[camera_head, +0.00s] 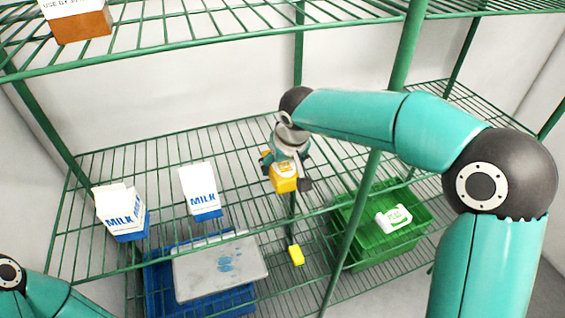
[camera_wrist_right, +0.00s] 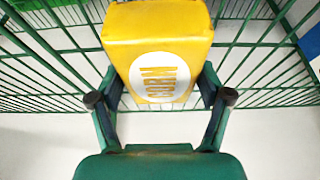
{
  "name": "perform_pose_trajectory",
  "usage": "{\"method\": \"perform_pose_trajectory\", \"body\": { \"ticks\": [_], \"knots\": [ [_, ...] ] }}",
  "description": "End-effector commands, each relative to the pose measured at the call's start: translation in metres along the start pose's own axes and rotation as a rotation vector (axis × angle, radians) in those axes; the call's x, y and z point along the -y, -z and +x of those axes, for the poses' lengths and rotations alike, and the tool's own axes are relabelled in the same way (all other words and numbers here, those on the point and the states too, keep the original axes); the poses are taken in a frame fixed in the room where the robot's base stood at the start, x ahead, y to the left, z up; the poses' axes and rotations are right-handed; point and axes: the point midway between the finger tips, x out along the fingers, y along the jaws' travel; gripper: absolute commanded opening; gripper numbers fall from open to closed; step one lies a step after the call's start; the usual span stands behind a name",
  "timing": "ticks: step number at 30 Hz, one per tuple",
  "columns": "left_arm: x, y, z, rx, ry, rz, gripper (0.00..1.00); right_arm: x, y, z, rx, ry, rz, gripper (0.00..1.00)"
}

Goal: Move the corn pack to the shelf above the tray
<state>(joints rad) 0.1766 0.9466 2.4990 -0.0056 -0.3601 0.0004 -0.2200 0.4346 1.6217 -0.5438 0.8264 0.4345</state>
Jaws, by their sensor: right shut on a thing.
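The corn pack is a yellow block (camera_head: 284,180) with a white oval label; in the right wrist view the pack (camera_wrist_right: 172,28) shows the word CORN. My right gripper (camera_head: 286,172) is shut on it, with one finger at each side, and it also shows in the right wrist view (camera_wrist_right: 161,98). The pack is at the middle wire shelf (camera_head: 250,160), right of the milk cartons; I cannot tell whether it touches the wires. The blue tray (camera_head: 158,280) is on the level below, with a pale board (camera_head: 205,280) over it. My left gripper is out of view.
Two milk cartons (camera_head: 120,210) (camera_head: 200,188) stand on the middle shelf. Below, a green crate (camera_head: 345,235) holds a white-and-green pack (camera_head: 394,217). A small yellow object (camera_head: 296,255) lies between tray and crate. A green post (camera_head: 360,200) stands right of my gripper.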

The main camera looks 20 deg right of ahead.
Motion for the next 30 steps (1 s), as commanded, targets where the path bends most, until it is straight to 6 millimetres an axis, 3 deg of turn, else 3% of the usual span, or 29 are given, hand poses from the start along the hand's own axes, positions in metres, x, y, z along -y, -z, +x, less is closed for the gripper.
{"method": "perform_pose_trajectory", "body": {
  "ticks": [13,14,17,18,30],
  "knots": [
    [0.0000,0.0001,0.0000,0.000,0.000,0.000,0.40,0.0002,-0.0044,0.0114,-0.004,0.001,0.001,0.22],
    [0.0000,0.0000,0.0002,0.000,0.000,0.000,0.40,0.0003,-0.0050,0.0119,-0.002,0.001,0.001,0.79],
    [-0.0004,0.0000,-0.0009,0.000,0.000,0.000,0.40,0.0003,-0.0046,0.0109,-0.002,0.001,0.001,0.96],
    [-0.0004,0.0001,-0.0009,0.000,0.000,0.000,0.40,0.0003,-0.0046,0.0109,-0.002,0.001,0.001,1.00],
    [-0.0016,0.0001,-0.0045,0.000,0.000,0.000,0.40,0.0000,-0.0033,0.0073,-0.002,0.001,0.001,1.00]
  ]
}}
